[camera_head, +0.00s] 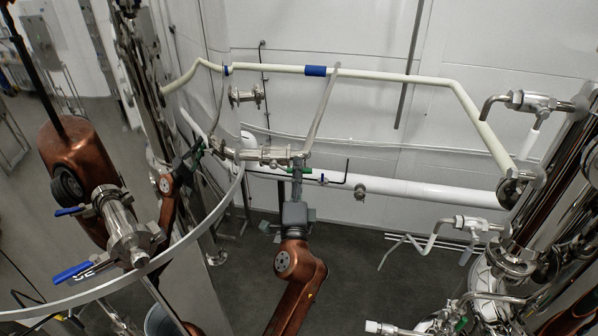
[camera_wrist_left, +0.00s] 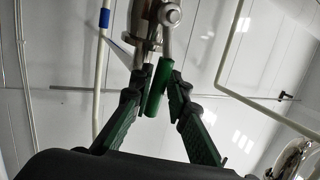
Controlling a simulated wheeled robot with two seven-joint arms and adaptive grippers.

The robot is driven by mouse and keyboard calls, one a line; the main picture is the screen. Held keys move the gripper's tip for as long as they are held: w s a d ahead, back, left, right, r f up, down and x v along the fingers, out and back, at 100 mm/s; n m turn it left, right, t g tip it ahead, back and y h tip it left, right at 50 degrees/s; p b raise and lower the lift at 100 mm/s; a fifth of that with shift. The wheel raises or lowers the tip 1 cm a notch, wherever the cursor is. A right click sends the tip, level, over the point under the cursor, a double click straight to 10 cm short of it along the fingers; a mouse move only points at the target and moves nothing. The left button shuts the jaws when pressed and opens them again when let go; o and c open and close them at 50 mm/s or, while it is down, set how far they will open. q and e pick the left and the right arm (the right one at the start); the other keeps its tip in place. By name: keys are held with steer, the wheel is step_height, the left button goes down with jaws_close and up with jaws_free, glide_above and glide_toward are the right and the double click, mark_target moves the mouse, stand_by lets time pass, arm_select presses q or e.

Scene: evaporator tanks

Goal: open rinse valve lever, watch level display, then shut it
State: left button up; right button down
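The rinse valve (camera_head: 265,155) is a steel body on a horizontal pipe in the middle of the head view. Its lever has a green handle (camera_wrist_left: 158,88), which lies between the fingers of my left gripper (camera_wrist_left: 157,92) in the left wrist view. In the head view my left gripper (camera_head: 298,178) reaches up to the valve's right end, and the handle is largely hidden there. My right gripper is not in view. I cannot make out a level display.
Blue-handled valves (camera_head: 72,272) stand at the left near a curved rail. A polished steel surface beside the valve appears to reflect my arm. Steel tanks and pipe fittings (camera_head: 475,222) fill the right. A cream pipe (camera_head: 390,77) crosses the wall above.

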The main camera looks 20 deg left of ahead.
arm_select(q)
steer(key=shift+o, duration=1.4)
steer(key=v, duration=1.2)
steer(key=shift+f, duration=0.1)
